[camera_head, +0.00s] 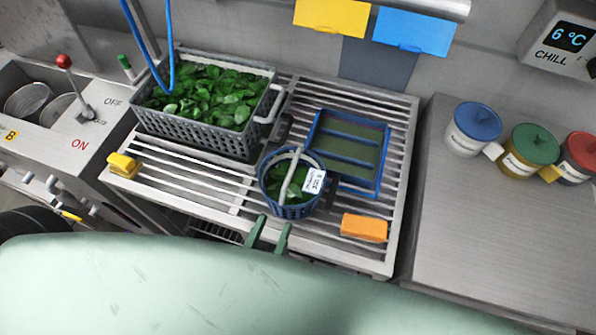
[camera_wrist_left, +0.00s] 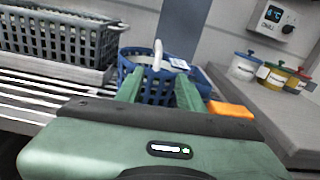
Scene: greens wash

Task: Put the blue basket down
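The blue basket (camera_head: 287,208) stands upright on the slatted rack (camera_head: 215,205), holding green leaves, with a pale handle arched over it and a white printed tag on its right side. It also shows in the left wrist view (camera_wrist_left: 155,88), beyond my fingers. My left gripper (camera_head: 269,234) has two green fingers, spread apart with nothing between them, just in front of the basket on the near side. In the left wrist view the fingers (camera_wrist_left: 159,92) point at the basket and overlap its lower part. My right gripper is in neither view.
A grey basket of leaves (camera_head: 195,137) stands behind left, a blue-framed tray (camera_head: 376,180) behind right. An orange block (camera_head: 364,228) and a yellow block (camera_head: 124,165) lie on the rack. Lidded pots (camera_head: 528,150) stand on the right counter, whose front is clear.

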